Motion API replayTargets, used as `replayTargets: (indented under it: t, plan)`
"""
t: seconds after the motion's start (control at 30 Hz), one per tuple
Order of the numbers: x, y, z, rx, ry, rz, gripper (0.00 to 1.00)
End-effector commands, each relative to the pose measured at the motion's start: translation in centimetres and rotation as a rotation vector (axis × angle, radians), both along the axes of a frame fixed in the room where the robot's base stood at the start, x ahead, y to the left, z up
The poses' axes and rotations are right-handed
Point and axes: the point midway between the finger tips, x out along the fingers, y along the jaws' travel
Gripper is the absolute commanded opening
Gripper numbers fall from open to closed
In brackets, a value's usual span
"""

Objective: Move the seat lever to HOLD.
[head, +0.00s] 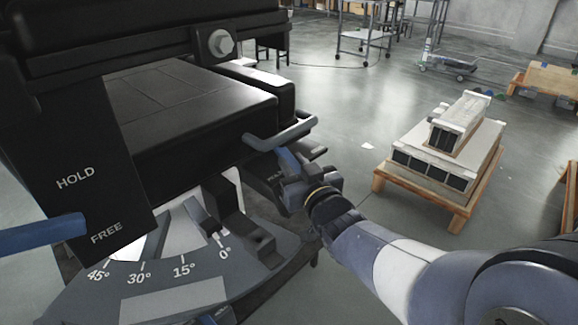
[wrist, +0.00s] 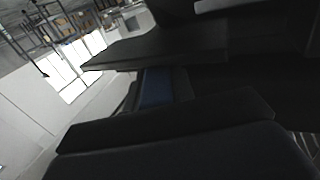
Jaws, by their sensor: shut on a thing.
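A black panel (head: 108,160) at the left of the head view reads HOLD above and FREE below. A blue lever (head: 40,236) ends beside FREE. My gripper (head: 288,170) is at the near right corner of the black seat, below a grey-blue bar handle (head: 282,134). It is shut on a blue handle piece, partly hidden by the jaws. In the wrist view this blue piece (wrist: 155,88) shows between the two dark jaws. A dark plate with small lettering, too small to read, lies beside the gripper.
An angle scale (head: 185,262) marked 45° to 0° lies below the seat (head: 175,100), with a dark pointer near 0°. A wooden pallet (head: 430,190) with boxed units stands on the floor at right. Open floor lies between seat and pallet.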

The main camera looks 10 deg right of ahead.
Motion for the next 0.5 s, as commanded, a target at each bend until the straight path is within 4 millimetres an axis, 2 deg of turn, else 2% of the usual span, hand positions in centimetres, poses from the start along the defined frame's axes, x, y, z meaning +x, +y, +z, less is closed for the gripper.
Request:
replayTargets:
  t: [0.4,0.43,0.5]
  plan:
    - [0.0,-0.07,-0.01,0.002,0.002,-0.004,0.0]
    - [0.0,-0.07,-0.01,0.002,0.002,-0.004,0.26]
    - [0.01,-0.07,0.0,0.002,0.001,-0.004,0.32]
